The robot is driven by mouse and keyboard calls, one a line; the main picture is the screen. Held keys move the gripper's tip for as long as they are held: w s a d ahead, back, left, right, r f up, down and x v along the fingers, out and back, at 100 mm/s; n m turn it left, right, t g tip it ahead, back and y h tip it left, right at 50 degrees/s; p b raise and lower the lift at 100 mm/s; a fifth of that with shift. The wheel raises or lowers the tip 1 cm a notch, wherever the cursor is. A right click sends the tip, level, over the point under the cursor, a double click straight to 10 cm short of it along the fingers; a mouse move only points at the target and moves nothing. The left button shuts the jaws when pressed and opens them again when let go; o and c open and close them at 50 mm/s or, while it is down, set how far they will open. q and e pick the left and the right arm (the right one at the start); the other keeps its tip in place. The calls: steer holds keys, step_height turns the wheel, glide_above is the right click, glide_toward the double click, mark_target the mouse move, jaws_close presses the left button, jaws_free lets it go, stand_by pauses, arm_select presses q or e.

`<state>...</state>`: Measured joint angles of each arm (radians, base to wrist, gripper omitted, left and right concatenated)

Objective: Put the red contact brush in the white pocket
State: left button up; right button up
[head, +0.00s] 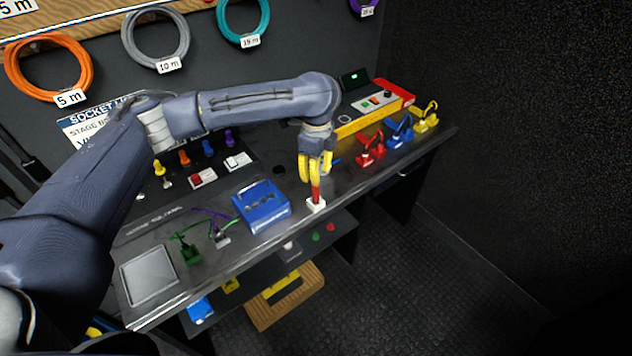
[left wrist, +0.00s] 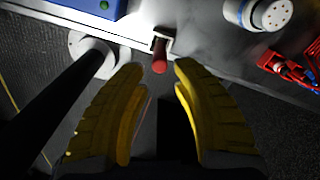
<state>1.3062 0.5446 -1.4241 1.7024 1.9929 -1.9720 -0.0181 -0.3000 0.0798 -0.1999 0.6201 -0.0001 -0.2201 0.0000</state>
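The red contact brush (head: 316,192) stands upright with its lower end in the small white pocket (head: 316,206) at the table's front edge. In the left wrist view, the red brush (left wrist: 159,62) shows end-on against the white pocket (left wrist: 163,34). My left gripper (head: 316,178) has yellow fingers and points down over the brush. In the left wrist view my left gripper (left wrist: 160,66) is open, with a gap on each side of the brush's end. The brush's upper part is partly hidden by the fingers in the head view. My right gripper is not in view.
A blue box (head: 262,206) stands left of the pocket. Red (head: 370,149), blue (head: 399,132) and yellow (head: 427,118) items stand along the right of the table. Green (head: 190,253) and purple-cabled (head: 221,236) pieces are at left. A grey tray (head: 149,275) lies near the left end.

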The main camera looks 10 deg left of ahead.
arm_select(q)
steer(key=shift+r, duration=0.95)
